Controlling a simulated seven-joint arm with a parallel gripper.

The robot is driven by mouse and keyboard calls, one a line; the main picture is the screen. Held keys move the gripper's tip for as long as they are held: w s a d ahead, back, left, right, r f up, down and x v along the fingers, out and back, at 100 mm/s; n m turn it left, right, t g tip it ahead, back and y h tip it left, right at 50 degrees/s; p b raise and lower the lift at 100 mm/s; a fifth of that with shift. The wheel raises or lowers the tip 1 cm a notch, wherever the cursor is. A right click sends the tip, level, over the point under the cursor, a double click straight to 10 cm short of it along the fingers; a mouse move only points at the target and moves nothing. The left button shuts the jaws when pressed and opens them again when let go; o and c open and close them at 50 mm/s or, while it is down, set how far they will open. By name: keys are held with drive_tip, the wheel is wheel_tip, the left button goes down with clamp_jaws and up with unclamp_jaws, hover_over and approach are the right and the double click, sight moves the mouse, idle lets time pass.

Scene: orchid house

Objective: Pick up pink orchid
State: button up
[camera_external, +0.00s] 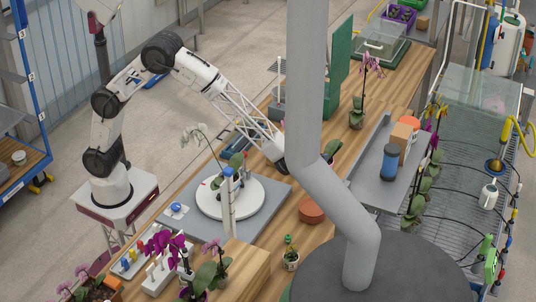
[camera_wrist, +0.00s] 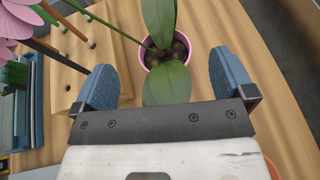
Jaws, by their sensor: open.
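The pink orchid (camera_external: 371,64) stands upright in a pot on the wooden bench, right of the thick grey pipe in the external view. In the wrist view, a pink pot (camera_wrist: 144,54) with broad green leaves (camera_wrist: 158,18) lies ahead of my gripper (camera_wrist: 163,68). One leaf reaches back between the two blue fingers. Pale pink petals (camera_wrist: 20,18) show at the top left corner. My gripper is open, its fingers apart on either side of the leaf, holding nothing. In the external view its fingertips are hidden behind the pipe.
The grey pipe (camera_external: 305,80) blocks part of the external view. A wooden block with holes (camera_wrist: 80,62) and upright sticks stands left of the pot. A green panel (camera_external: 338,70) stands near the orchid. A grey tray (camera_external: 375,185) with a blue jar (camera_external: 390,160) lies right.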

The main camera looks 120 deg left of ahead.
sight(323, 168)
wheel_tip(323, 168, down, 6)
drive_tip(key=shift+f, duration=0.2)
drive_tip(key=shift+x, duration=1.25)
drive_tip(key=shift+x, duration=2.65)
drive_tip(key=shift+s, duration=0.1)
